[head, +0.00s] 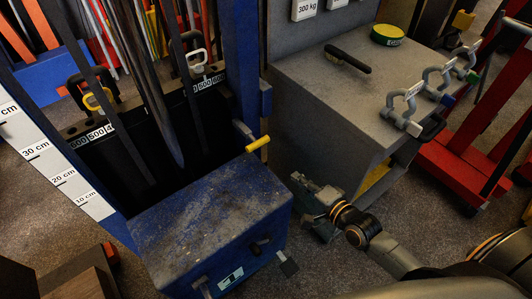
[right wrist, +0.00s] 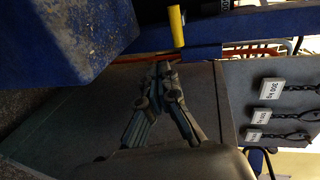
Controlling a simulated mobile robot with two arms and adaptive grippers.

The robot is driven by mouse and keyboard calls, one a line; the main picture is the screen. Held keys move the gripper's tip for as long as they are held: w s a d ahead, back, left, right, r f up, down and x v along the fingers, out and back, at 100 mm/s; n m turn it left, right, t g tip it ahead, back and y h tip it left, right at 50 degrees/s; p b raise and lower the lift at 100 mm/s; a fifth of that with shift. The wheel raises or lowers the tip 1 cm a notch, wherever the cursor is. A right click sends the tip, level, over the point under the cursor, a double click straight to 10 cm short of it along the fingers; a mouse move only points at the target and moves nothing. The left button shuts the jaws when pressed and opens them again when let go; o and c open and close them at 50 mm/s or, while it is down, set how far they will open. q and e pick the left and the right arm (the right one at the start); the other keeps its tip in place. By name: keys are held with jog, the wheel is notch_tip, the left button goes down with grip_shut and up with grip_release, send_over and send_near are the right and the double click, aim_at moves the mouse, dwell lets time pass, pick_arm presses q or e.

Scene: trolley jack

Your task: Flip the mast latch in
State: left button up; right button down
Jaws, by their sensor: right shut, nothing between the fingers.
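The mast latch looks to be the lever with the yellow grip (head: 258,144) on the blue mast (head: 243,70), just above the blue box-shaped body. The grip sticks out to the right of the mast. It also shows at the top of the right wrist view, as a yellow cylinder (right wrist: 176,26). My right gripper (head: 299,182) is shut and empty, below and to the right of the yellow grip and apart from it. In the right wrist view its fingertips (right wrist: 163,70) meet below the yellow grip. My left gripper is not in view.
The blue body (head: 210,225) stands left of my right gripper. A grey bench (head: 330,100) stands close behind it, bearing a black handle (head: 347,59), a green-yellow disc (head: 387,35) and grey shackles (head: 405,110). A red trolley (head: 465,150) is at right. Speckled floor is open at bottom centre.

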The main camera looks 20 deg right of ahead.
aim_at(260, 146)
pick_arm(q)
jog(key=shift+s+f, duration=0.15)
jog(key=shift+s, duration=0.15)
pick_arm(e)
jog(key=r, duration=0.2)
jog(key=shift+w+a+r+m+y, duration=0.1)
jog(key=shift+a+r+m+y, duration=0.2)
jog(key=shift+a+r+y, duration=0.1)
jog(key=shift+w, duration=0.1)
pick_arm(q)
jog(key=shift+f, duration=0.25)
pick_arm(e)
jog(key=x, duration=1.4)
jog(key=shift+r, duration=0.15)
